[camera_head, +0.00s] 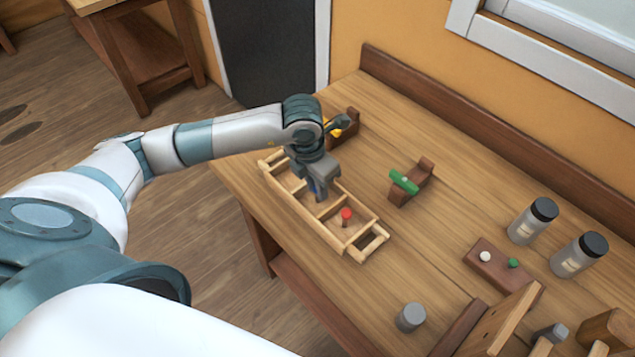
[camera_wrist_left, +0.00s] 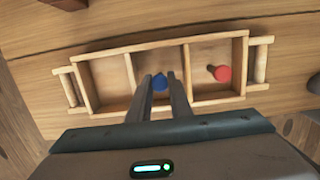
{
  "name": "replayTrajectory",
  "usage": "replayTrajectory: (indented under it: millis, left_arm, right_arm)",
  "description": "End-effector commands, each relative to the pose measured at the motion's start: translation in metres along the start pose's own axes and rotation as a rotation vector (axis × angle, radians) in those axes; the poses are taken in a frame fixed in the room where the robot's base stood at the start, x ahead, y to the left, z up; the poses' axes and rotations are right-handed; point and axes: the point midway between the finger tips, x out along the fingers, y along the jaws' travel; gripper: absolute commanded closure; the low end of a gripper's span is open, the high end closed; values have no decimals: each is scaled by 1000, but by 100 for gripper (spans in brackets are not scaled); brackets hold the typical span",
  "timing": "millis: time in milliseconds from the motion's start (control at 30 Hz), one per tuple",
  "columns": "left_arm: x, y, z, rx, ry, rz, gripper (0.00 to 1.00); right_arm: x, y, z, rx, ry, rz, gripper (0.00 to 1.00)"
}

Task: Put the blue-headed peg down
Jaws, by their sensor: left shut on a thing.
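The blue-headed peg (camera_wrist_left: 160,82) is between the two fingers of my left gripper (camera_wrist_left: 160,84), which is shut on it. In the head view the left gripper (camera_head: 318,192) points down over the middle compartment of the wooden tray (camera_head: 310,219), and only a bit of blue shows at its fingers. The tray has three compartments and a handle at each end; it also shows in the wrist view (camera_wrist_left: 110,50). I cannot tell whether the peg touches the tray floor. A red-headed peg (camera_head: 346,214) stands in an end compartment. My right gripper is out of view.
A wooden holder with a green piece (camera_head: 404,182) stands right of the tray, and one with a yellow piece (camera_head: 342,128) behind my gripper. Two black-lidded jars (camera_head: 533,220), a grey cylinder (camera_head: 410,317) and a brown block with pegs (camera_head: 500,268) stand further right.

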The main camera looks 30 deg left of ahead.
Motion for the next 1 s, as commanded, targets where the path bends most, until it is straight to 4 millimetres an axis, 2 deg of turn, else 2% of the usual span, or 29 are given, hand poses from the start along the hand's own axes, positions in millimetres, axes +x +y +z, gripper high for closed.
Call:
replayTrajectory:
  millis: [333,367,433,900,1000]
  left_arm:
    - [4,0,0,0,-1,0,100]
    - [3,0,0,0,-1,0,80]
    - [2,0,0,0,0,0,63]
    - [-2,0,0,0,0,0,63]
    - [-8,0,1,1,-3,-1,63]
  right_arm:
    - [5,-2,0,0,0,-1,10]
    - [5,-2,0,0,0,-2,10]
    - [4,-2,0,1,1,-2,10]
    - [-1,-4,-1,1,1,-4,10]
    - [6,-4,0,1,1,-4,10]
